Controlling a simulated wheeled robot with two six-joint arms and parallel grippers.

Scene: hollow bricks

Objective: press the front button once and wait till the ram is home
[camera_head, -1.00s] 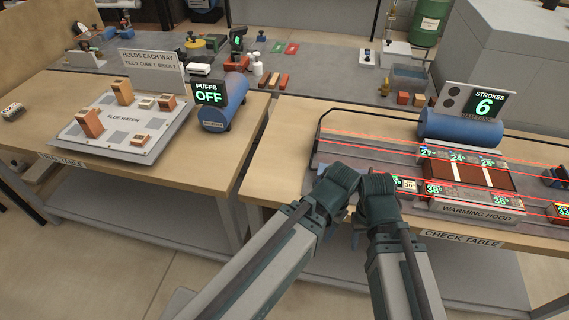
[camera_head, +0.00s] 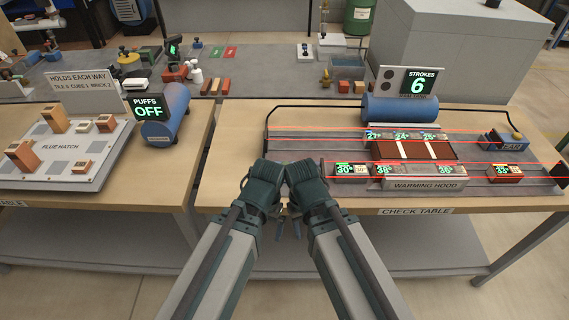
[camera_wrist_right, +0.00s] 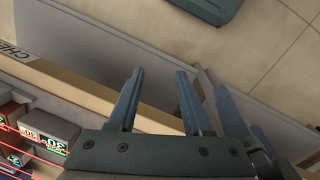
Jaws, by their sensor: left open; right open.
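The check table rig (camera_head: 290,140) has two grey lanes crossed by red beams. I cannot tell which part is the front button or the ram. The strokes sign (camera_head: 420,81) reads 6. My left gripper (camera_head: 279,228) and right gripper (camera_head: 297,228) hang close together before the table's front edge, apart from the rig. The right gripper (camera_wrist_right: 158,72) is open and empty in the right wrist view; the left fingers (camera_wrist_right: 225,105) show beside it.
The warming hood (camera_head: 425,184) stands along the front lane, with numbered bricks (camera_head: 345,170) near it. The flue match board (camera_head: 60,150) lies on the left table. A floor gap separates the tables.

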